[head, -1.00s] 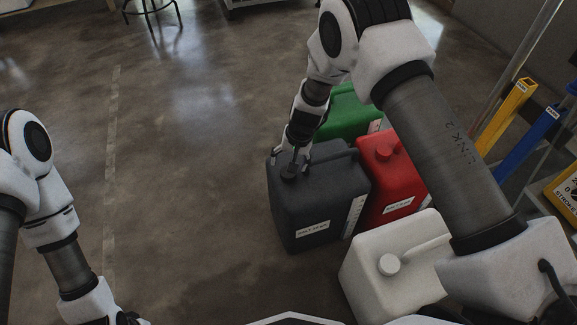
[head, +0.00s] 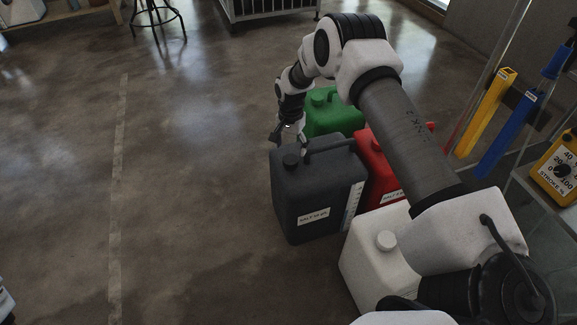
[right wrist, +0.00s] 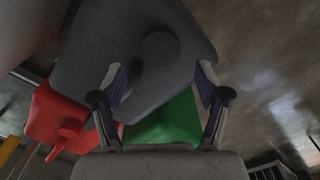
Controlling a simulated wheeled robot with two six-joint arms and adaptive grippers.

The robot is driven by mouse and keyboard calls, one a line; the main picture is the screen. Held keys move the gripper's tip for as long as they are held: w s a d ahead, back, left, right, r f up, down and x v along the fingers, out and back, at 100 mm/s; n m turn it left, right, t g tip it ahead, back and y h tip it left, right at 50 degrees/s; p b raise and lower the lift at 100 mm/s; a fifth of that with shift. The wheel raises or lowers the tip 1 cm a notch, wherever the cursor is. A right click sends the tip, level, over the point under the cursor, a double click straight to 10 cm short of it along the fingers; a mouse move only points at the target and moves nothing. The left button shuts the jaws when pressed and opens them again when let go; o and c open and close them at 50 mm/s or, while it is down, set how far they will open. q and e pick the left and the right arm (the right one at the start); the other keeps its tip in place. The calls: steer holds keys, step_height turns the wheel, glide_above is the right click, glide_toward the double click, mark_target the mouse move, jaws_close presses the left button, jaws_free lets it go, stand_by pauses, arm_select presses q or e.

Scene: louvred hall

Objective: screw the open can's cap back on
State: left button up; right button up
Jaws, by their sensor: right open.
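The dark grey can (head: 318,205) stands upright on the floor. Its dark cap (head: 291,161) sits over the spout at the top left; I cannot tell how tight it is. The right wrist view shows the cap (right wrist: 160,48) on the can's top (right wrist: 190,70). My right gripper (head: 288,138) is open and empty, above and behind the cap. In the right wrist view its fingers (right wrist: 161,88) are spread wide, with the cap beyond them and apart from them. My left gripper is out of view.
A green can (head: 335,118) stands behind, a red can (head: 378,180) at right, and a white can (head: 365,265) with a white cap (head: 386,240) in front. Yellow (head: 490,110) and blue (head: 512,130) posts stand at right. The floor at left is clear.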

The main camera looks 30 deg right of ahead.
mark_target(291, 159)
step_height(291, 159, down, 6)
steer(key=b, duration=0.4)
steer(key=shift+r, duration=0.1)
steer(key=shift+r+p, duration=0.3)
steer(key=shift+r, duration=0.1)
steer(key=shift+f+b, duration=0.35)
steer(key=shift+f, duration=0.55)
jaws_close()
